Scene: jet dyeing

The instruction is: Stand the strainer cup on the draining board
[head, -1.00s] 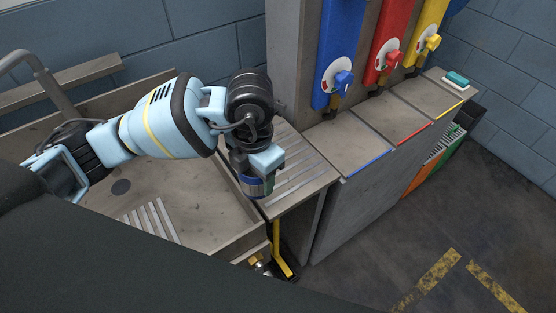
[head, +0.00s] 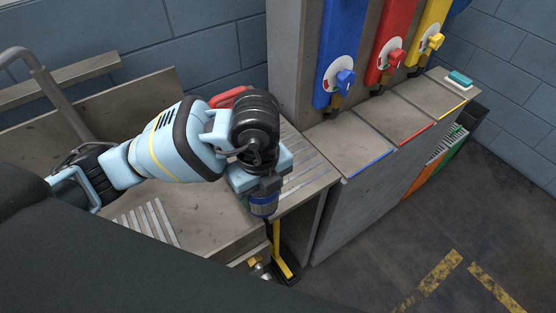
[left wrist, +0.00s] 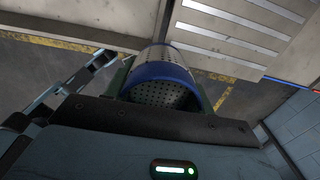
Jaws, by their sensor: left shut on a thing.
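My left gripper (head: 262,190) is shut on the strainer cup (head: 263,208), a small cylinder with a blue band. The left wrist view looks into the cup (left wrist: 160,88): it has a blue rim and a perforated grey inside, and looks empty. The draining board (head: 308,172) is the ribbed grey top just right of the gripper. In the head view the cup overlaps the board's front left corner; its height above it cannot be told. In the left wrist view the ribbed board (left wrist: 225,35) lies beyond the cup. My right gripper is out of view.
A grey basin with a ribbed patch (head: 148,220) lies left, under my arm. A red curved thing (head: 230,96) shows behind the arm. Blue (head: 340,60), red and yellow dispensers stand over flat tops at right. Beside the board's front is open floor.

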